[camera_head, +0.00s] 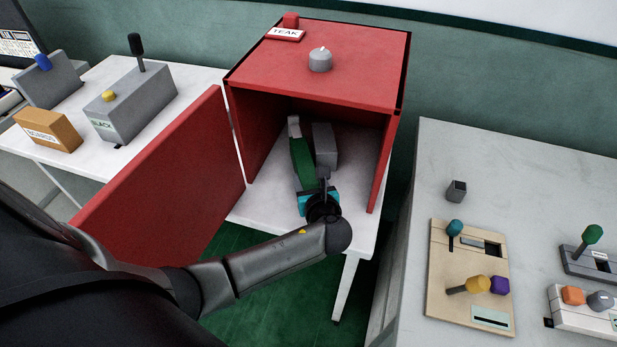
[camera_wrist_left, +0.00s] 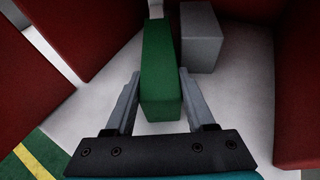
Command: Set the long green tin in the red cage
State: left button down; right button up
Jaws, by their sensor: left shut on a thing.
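The red cage (camera_head: 330,60) stands on a white table with its front open and its red door (camera_head: 165,165) swung out to the left. The long green tin (camera_head: 302,163) is inside the cage opening, pointing inward. My left gripper (camera_head: 313,186) reaches in from the front and is shut on the tin's near end. In the left wrist view the green tin (camera_wrist_left: 159,65) lies between the two fingers (camera_wrist_left: 160,85). Whether the tin touches the cage floor I cannot tell. My right gripper is not in view.
A grey block (camera_head: 325,147) stands inside, close to the tin's right; it also shows in the left wrist view (camera_wrist_left: 200,40). A pale piece (camera_head: 294,126) sits at the tin's far end. The cage floor right of the grey block is clear.

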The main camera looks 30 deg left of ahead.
pick_arm(q)
jog(key=shift+c, duration=0.8)
grip_release()
jog(key=shift+f, duration=0.15)
jog(key=shift+s+d, duration=0.1)
jog(key=p+v, duration=0.4)
jog(key=v, duration=1.1)
